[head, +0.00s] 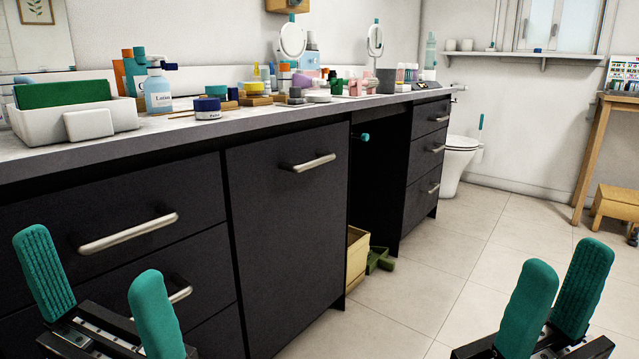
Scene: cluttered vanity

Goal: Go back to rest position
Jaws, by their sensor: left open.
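My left gripper (98,290) is at the lower left of the head view, in front of the dark drawers. Its two green fingers stand apart with nothing between them. My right gripper (558,300) is at the lower right, above the tiled floor. Its two green fingers show a narrow gap at the top and overlap in the view lower down; I see nothing held between them. Neither gripper appears to touch the vanity (285,205).
The vanity top holds a white box with a green item (63,95), a blue pump bottle (158,92), a dark blue jar (207,109) and round mirrors. Metal drawer handles (128,232) stick out. A wooden crate (357,258) is underneath.

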